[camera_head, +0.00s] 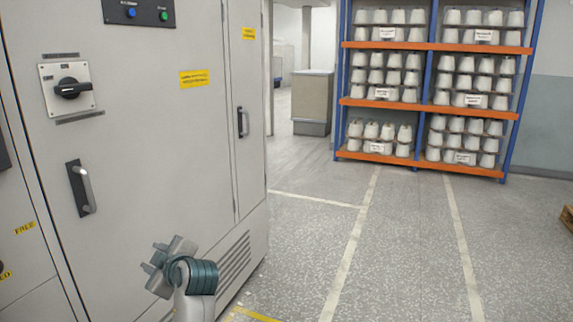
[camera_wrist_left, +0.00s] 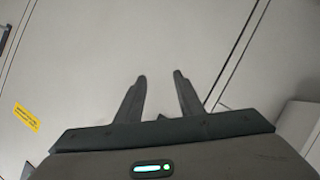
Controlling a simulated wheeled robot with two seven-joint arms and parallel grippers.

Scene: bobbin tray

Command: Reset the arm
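My left arm (camera_head: 196,290) comes up from the bottom edge in the head view, in front of a grey cabinet. My left gripper (camera_head: 158,265) is at its end, to the left of the teal wrist joint, and looks small there. In the left wrist view the two dark fingers of my left gripper (camera_wrist_left: 160,82) stand apart with nothing between them. The gripper is open and empty, facing the pale cabinet panel. My right arm and gripper do not show.
The grey cabinet (camera_head: 150,130) fills the left side, with a rotary switch (camera_head: 72,89) and a door handle (camera_head: 82,188). A blue and orange rack (camera_head: 425,105) of white bobbins stands at the back right. The speckled floor (camera_head: 400,260) between is clear.

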